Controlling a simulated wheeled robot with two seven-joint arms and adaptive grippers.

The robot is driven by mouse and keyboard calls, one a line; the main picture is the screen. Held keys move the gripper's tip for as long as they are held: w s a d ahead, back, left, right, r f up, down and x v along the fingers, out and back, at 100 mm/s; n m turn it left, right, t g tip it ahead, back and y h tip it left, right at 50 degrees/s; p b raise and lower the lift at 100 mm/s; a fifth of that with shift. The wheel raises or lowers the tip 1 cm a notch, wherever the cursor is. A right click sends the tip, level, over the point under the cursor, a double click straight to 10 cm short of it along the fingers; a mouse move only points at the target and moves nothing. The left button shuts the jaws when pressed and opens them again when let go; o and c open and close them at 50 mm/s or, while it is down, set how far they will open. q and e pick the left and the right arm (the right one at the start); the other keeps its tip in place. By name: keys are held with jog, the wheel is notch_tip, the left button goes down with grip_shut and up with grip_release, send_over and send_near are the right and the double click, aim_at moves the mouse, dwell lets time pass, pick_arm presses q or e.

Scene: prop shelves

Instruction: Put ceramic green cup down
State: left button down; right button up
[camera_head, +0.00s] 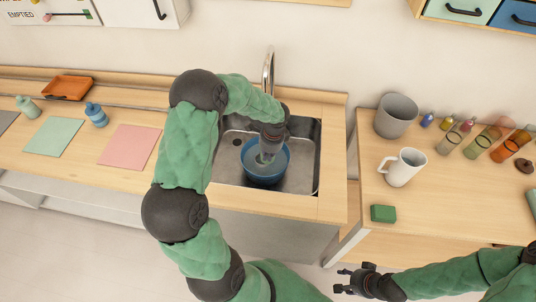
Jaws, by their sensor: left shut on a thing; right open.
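My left gripper (267,152) reaches down into a blue bowl (264,179) in the sink. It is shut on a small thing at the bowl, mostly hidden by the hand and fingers. I cannot make out its shape or colour, so I cannot confirm that it is the ceramic green cup. I cannot tell whether it touches the bowl's bottom. My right gripper (343,281) is open and empty, low in front of the right counter.
The metal sink (303,160) has a tall tap (268,68) behind it. The left counter holds a green mat (54,137) and a pink mat (129,146).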

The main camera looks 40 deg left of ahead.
pick_arm(q)
jog(key=shift+f, duration=0.15)
jog(key=c, duration=1.4)
grip_release()
jog(key=shift+r+p, duration=0.3)
jog(key=shift+r, duration=0.25)
jog(key=r+p, duration=0.1)
jog(key=r, duration=0.3)
jog(key=d+r+p, duration=0.1)
jog(key=r, duration=0.3)
jog(key=r+p, duration=0.1)
jog(key=r, duration=0.3)
jog(key=shift+w+d, duration=0.2)
jog(key=shift+w, duration=0.05)
